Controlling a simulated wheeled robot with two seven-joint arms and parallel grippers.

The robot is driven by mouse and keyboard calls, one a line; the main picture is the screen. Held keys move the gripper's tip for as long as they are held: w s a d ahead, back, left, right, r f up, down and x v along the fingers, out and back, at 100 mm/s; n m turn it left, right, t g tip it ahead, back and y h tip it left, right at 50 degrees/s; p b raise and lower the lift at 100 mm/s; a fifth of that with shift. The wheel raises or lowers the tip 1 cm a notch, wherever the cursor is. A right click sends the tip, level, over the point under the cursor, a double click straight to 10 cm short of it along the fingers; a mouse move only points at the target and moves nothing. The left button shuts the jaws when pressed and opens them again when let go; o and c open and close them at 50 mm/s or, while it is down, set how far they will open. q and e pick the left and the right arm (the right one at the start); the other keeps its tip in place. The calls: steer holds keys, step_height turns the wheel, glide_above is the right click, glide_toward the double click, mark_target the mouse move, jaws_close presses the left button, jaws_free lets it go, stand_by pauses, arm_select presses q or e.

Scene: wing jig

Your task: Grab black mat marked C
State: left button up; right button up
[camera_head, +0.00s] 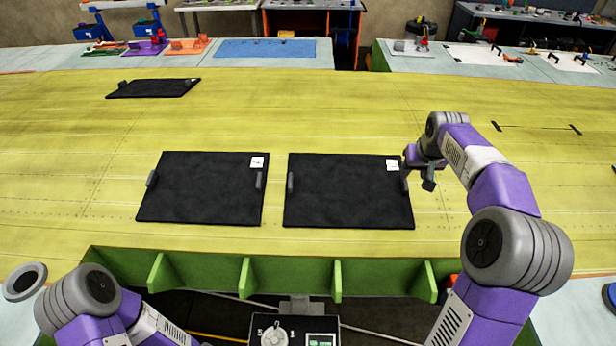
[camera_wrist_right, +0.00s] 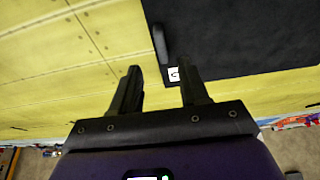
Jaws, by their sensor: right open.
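A black mat (camera_head: 345,195) lies flat on the yellow wing surface, right of centre in the head view. It has a white label (camera_head: 392,165) in its far right corner and a dark handle on each side. In the right wrist view the mat (camera_wrist_right: 235,40) shows its handle (camera_wrist_right: 160,45) beside the label (camera_wrist_right: 174,74), whose mark looks like a C. My right gripper (camera_head: 420,178) is at the mat's right edge, near the right handle. Its fingers (camera_wrist_right: 157,85) are apart and empty, with the handle just beyond them. My left gripper is out of view.
Another labelled black mat (camera_head: 200,190) lies to the left, with a narrow gap between. A third mat (camera_head: 153,88) lies farther back at left. The green jig frame (camera_head: 300,262) runs along the near edge.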

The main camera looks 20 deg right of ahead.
mark_target(406, 181)
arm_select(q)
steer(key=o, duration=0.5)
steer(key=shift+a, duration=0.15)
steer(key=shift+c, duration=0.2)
arm_select(e)
steer(key=shift+w+a+f, duration=0.15)
steer(key=shift+w+f, duration=0.45)
steer(key=shift+f, duration=0.1)
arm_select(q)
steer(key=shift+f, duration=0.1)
arm_select(e)
steer(key=x, duration=0.5)
steer(key=shift+w+d+f, duration=0.15)
steer(key=shift+d+f, duration=0.15)
steer(key=shift+f, duration=0.05)
steer(key=shift+c, duration=0.4)
jaws_close()
